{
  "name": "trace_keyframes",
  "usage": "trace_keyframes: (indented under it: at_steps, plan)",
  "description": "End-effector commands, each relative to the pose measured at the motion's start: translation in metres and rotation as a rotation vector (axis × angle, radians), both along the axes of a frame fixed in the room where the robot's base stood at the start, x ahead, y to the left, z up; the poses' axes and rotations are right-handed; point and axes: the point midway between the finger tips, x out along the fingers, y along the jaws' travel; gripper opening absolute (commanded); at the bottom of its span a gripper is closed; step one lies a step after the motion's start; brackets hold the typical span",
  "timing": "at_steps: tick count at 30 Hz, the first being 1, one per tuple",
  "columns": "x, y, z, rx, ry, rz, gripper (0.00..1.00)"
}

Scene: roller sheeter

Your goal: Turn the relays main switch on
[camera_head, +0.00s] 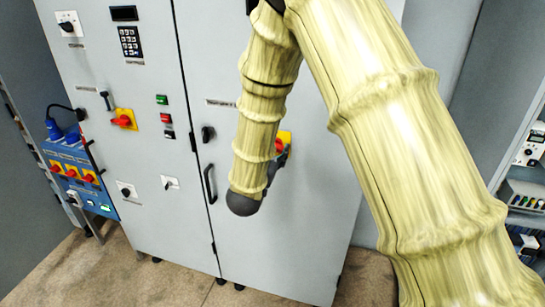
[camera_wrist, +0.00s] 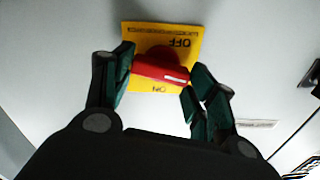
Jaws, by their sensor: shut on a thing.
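A rotary switch with a red handle (camera_wrist: 160,73) sits on a yellow plate (camera_wrist: 180,38) on the right cabinet door. In the wrist view the plate's OFF and ON marks read upside down, OFF above the handle and ON below it. The handle lies nearly level in that view, tilted slightly down to the right. My gripper (camera_wrist: 164,70) is shut on the handle, one finger at each end. In the head view my arm covers part of the plate (camera_head: 286,135), and my gripper (camera_head: 278,165) shows only partly behind it.
The right door has a black handle (camera_head: 209,184) and a black knob (camera_head: 207,133). The left door carries another red and yellow switch (camera_head: 124,119), a keypad (camera_head: 130,41) and small buttons. A blue socket box (camera_head: 80,178) is at far left. Open floor lies in front.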

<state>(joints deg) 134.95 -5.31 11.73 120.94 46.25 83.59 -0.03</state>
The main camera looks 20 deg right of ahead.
Motion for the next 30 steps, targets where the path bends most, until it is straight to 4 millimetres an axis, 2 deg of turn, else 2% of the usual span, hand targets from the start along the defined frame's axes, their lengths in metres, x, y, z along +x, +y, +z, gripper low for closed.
trace_keyframes:
  at_steps: [3,30]
  plan:
    - [-0.0006,-0.0017,-0.0075,0.090,-0.061,-0.003,0.33]
    - [-0.0023,-0.0047,-0.0104,0.796,-0.540,-0.004,0.33]
